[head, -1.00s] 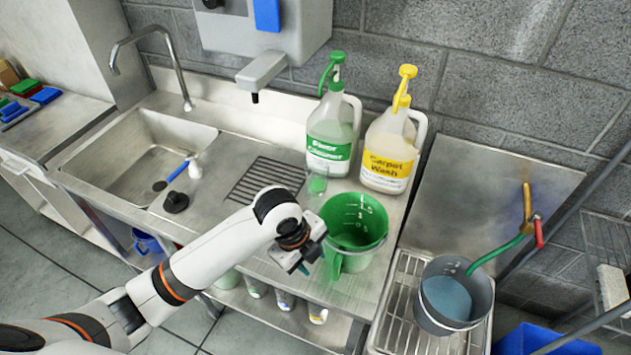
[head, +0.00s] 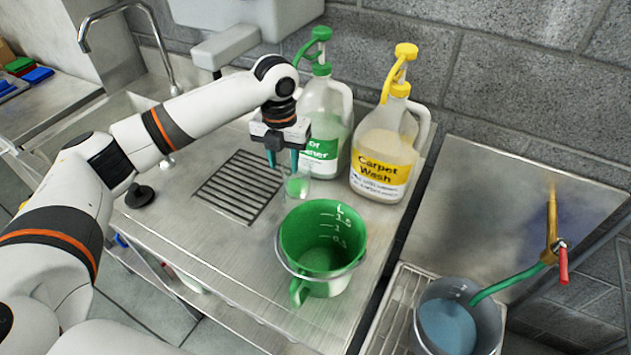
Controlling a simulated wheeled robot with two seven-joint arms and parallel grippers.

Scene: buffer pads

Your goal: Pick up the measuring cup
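A small clear measuring cup (head: 298,188) with green liquid in it stands upright on the steel counter, in front of the green cleaner bottle. My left gripper (head: 283,160) points down over the cup's upper left side. Its two teal fingers are apart, with the right one overlapping the cup's rim in the picture. Whether the fingers touch the cup or straddle it I cannot tell. A green jug (head: 322,244) with volume marks and a wire handle stands in front of the cup. My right gripper is not in view.
The green cleaner bottle (head: 325,125) and the yellow-topped Carpet Wash bottle (head: 383,155) stand close behind the cup. A drain grate (head: 240,187) lies to its left. A grey bucket (head: 447,325) of blue liquid stands at lower right. A faucet (head: 130,20) rises at upper left.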

